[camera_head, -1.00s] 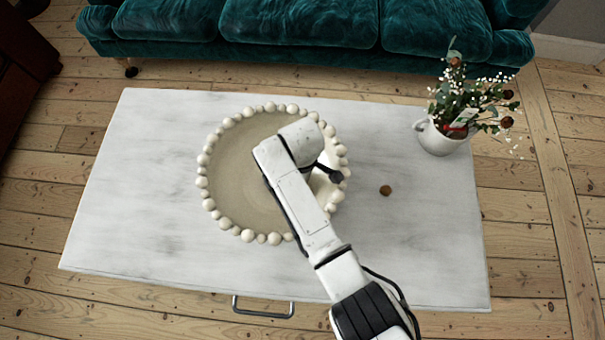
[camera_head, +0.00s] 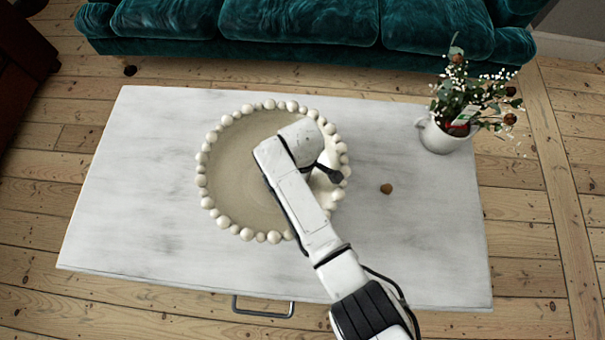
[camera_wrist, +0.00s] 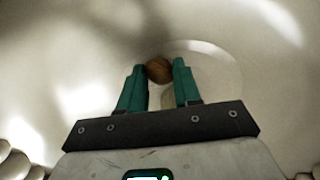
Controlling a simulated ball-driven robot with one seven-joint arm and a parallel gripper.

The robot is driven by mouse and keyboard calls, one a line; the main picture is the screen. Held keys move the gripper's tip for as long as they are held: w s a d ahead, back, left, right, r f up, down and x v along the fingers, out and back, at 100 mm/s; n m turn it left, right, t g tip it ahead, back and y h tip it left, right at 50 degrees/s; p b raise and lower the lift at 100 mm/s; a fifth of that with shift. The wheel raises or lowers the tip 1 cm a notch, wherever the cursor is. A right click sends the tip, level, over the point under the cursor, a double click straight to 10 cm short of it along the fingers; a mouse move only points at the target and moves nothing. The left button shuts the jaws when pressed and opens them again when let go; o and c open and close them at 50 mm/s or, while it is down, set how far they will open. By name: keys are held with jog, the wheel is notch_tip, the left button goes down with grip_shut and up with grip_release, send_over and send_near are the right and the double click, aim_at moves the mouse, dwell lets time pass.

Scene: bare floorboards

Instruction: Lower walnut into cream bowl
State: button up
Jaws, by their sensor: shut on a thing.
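The cream bowl (camera_head: 240,185) is wide and shallow with a rim of round beads, and stands on the whitish table. My gripper (camera_wrist: 158,68) points down into the bowl, over its pale inside, in the wrist view. Its two teal fingers are shut on a brown walnut (camera_wrist: 158,71), which shows between the fingertips. I cannot tell whether the walnut touches the bowl's floor. In the head view my arm hides the gripper tips and the held walnut. A separate small brown, nut-like thing (camera_head: 386,189) lies on the table right of the bowl.
The marbled whitish table (camera_head: 120,200) is mostly clear left and right of the bowl. A white jug of flowers (camera_head: 442,137) stands at its back right corner. A metal handle (camera_head: 263,309) is on the front edge. A teal sofa (camera_head: 300,30) stands behind.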

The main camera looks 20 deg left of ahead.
jog(key=shift+f+b, duration=0.4)
jog(key=shift+f, duration=0.15)
dwell(0.4)
jog(key=o, duration=1.1)
jog(key=shift+r, duration=0.15)
notch_tip(320, 180, up, 11)
jog(key=p, duration=0.3)
jog(key=shift+f, duration=0.2)
